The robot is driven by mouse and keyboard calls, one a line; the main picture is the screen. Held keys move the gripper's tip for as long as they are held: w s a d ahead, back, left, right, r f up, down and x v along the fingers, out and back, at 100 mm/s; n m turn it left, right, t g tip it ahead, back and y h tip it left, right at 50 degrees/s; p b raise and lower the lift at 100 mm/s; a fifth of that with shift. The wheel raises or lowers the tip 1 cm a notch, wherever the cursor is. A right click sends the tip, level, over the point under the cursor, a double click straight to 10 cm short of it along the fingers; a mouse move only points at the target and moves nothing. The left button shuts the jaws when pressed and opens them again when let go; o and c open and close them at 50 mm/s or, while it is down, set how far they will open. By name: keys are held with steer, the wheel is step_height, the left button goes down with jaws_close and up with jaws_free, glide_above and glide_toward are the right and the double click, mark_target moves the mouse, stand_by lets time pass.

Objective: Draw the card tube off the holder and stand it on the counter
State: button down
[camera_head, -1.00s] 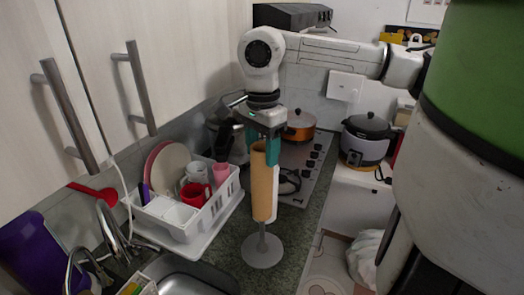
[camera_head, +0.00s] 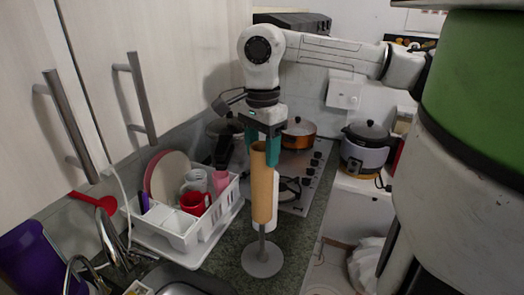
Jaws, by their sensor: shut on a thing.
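The brown card tube (camera_head: 262,185) is upright in the middle of the view. My gripper (camera_head: 262,150) points down and its teal fingers are shut on the tube's upper end. The holder has a round grey base (camera_head: 262,259) on the counter (camera_head: 292,240) and a thin grey stem. The stem shows between the tube's lower end and the base, so the tube hangs well above the base. The upper part of the stem is hidden, and I cannot tell how far it reaches inside the tube. A white upright piece (camera_head: 274,205) shows just behind the tube's right side.
A white dish rack (camera_head: 180,240) with a red mug (camera_head: 195,203) and other crockery stands left of the holder. The sink (camera_head: 180,280) is at the front left. Behind is a hob with an orange pot (camera_head: 298,132). Bare counter lies right of the base.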

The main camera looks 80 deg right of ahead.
step_height(320, 180, up, 10)
steer(key=shift+f, duration=0.25)
stand_by(3.9)
steer(key=shift+r, duration=1.85)
